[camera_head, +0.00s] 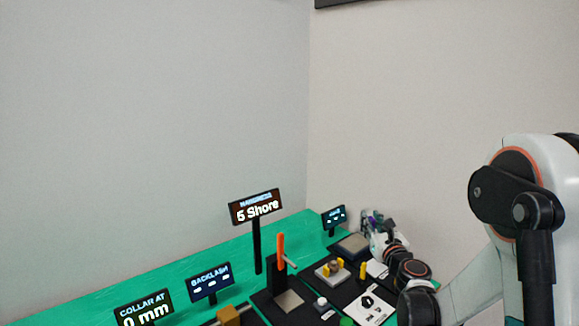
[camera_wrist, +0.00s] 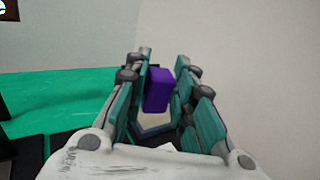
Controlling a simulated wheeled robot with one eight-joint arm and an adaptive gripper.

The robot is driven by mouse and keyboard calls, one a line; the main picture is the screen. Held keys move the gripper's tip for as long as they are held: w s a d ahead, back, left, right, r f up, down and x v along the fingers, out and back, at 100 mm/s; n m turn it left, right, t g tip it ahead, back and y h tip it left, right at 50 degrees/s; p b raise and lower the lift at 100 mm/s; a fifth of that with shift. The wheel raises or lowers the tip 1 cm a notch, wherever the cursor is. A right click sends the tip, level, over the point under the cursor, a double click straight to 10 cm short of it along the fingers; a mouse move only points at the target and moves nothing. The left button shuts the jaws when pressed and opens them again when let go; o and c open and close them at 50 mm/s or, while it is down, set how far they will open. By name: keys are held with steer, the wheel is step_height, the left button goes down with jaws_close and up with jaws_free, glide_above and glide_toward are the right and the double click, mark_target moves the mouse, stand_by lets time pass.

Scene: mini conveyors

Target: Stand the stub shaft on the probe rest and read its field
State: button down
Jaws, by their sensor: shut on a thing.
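My gripper (camera_wrist: 163,88) is shut on a purple block-like piece (camera_wrist: 157,92), held above the bench between the teal-padded fingers. I cannot tell for certain that this piece is the stub shaft. In the head view my gripper (camera_head: 377,222) is at the far right end of the bench, small and partly hidden by my own arm. A grey plate with a dark rim (camera_head: 352,246) lies just left of it, below a small display (camera_head: 334,217) whose text is too small to read. That plate may be the probe rest. In the wrist view a pale-edged plate (camera_wrist: 155,129) shows below the piece.
A sign reading "5 Shore" (camera_head: 257,207) stands on a post beside an orange-topped dark stand (camera_head: 281,253). A "BACKLASH" display (camera_head: 209,282) and a "COLLAR AT 0 mm" display (camera_head: 145,307) stand nearer. Yellow blocks on a fixture (camera_head: 336,268) and a white card (camera_head: 369,307) lie nearer than my gripper.

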steer(key=s+a+m+h, duration=0.1)
steer(key=s+a+h, duration=0.1)
steer(key=s+a, duration=0.3)
steer(key=w+d+n+y, duration=0.2)
steer(key=w+d+y, duration=0.1)
steer(key=d, duration=0.9)
steer(key=w+d+n+g+y, duration=0.1)
steer(key=w+d+y, duration=0.3)
steer(key=d, duration=0.7)
steer(key=shift+w+d+f+n, duration=0.15)
steer(key=shift+d+f+n, duration=0.2)
steer(key=shift+n, duration=0.35)
step_height(320, 180, down, 20)
steer(key=b, duration=0.7)
steer(key=shift+r, duration=0.25)
steer(key=shift+f, duration=0.15)
steer(key=c, duration=1.4)
jaws_free()
